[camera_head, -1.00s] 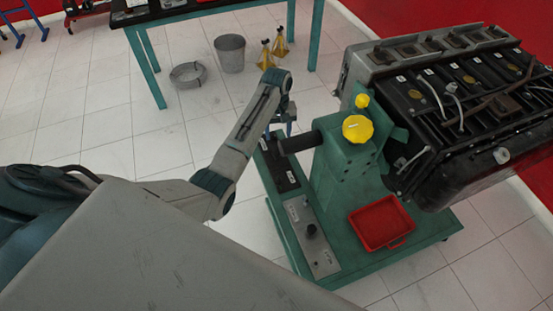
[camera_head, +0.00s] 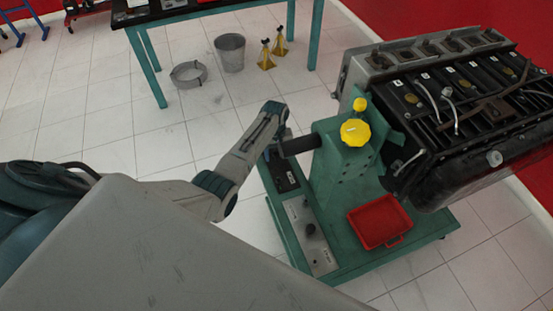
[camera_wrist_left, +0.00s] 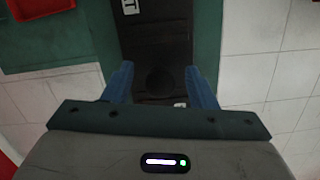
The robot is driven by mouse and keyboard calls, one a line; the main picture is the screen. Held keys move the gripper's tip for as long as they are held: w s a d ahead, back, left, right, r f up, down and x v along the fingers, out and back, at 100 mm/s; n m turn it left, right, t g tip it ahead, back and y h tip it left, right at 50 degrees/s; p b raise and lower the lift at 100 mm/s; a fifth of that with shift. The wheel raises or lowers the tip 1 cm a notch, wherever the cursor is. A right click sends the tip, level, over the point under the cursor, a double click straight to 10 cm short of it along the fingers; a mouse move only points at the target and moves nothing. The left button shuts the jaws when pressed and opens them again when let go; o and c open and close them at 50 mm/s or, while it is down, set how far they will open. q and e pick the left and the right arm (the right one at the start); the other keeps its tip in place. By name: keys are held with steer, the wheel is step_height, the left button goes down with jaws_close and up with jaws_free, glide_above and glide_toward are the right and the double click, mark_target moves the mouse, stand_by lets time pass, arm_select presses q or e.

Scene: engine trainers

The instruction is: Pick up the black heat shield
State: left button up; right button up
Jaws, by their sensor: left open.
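A flat black piece, seemingly the black heat shield (camera_head: 284,174), lies on the green base of the engine stand, behind the grey control panel. In the left wrist view the black piece (camera_wrist_left: 155,42) runs up the middle, with white labels on it. A dark round shape shows on it between my fingers. My left gripper (camera_wrist_left: 160,86) is open, with blue fingers on either side of the black piece and nothing visibly held. How far above it the fingertips are, I cannot tell. In the head view my left forearm hides most of the gripper. My right gripper is not in view.
The green stand (camera_head: 335,165) with a yellow knob (camera_head: 355,132) and a dark bar (camera_head: 300,145) rises close to my left wrist. It carries the engine (camera_head: 450,105). A red tray (camera_head: 379,222) sits on the base. A bucket (camera_head: 230,53) stands on open floor behind.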

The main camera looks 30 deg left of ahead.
arm_select(q)
jaws_close()
steer(key=shift+r, duration=0.1)
